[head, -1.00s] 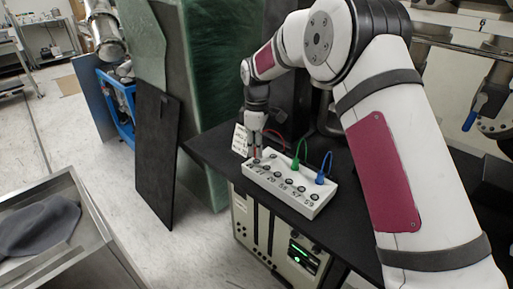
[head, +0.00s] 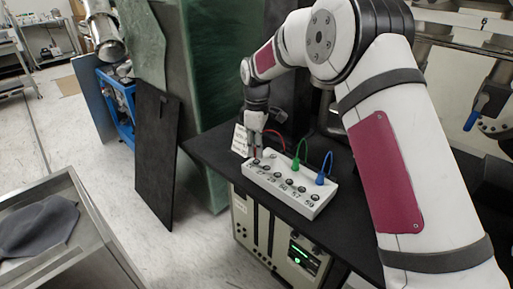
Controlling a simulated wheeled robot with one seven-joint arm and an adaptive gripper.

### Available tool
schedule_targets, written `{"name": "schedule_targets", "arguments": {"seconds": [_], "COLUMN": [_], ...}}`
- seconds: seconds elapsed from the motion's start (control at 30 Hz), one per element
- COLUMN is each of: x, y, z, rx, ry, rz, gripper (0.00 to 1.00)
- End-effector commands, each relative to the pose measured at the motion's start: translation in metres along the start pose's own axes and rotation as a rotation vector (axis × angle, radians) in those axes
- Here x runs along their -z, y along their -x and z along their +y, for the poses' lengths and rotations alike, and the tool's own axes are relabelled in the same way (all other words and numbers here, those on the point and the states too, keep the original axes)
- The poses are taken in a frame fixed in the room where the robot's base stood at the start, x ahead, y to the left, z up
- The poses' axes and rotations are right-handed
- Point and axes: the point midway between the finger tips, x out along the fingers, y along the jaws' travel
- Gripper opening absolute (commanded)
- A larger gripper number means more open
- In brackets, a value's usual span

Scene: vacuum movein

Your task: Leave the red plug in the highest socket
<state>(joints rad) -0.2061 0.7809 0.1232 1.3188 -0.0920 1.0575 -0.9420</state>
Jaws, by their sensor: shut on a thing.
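A white socket box (head: 325,199) stands on the black table, with a row of round sockets and small number labels along its front. The right-end label looks like 59; the left-end label is hard to read. My gripper (head: 256,150) points down at the box's left end, shut on the red plug (head: 257,154), which is mostly hidden by the fingers. I cannot tell whether the plug is seated or just above the box. Its red cable (head: 275,131) arcs to the right behind the box.
A green plug (head: 296,164) and a blue plug (head: 320,179) stand upright in the box's back row, with cables arching above. A white card (head: 240,140) stands behind the box's left end. The black table (head: 205,150) has bare room left of the box.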

Motion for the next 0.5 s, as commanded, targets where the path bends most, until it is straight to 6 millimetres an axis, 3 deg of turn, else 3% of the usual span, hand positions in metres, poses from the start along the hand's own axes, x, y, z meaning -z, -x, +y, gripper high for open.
{"name": "schedule_targets", "arguments": {"seconds": [0.5], "x": [-0.0001], "y": [-0.004], "z": [0.0], "rx": [0.001], "ry": [0.0], "rz": [0.0], "gripper": [0.0]}}
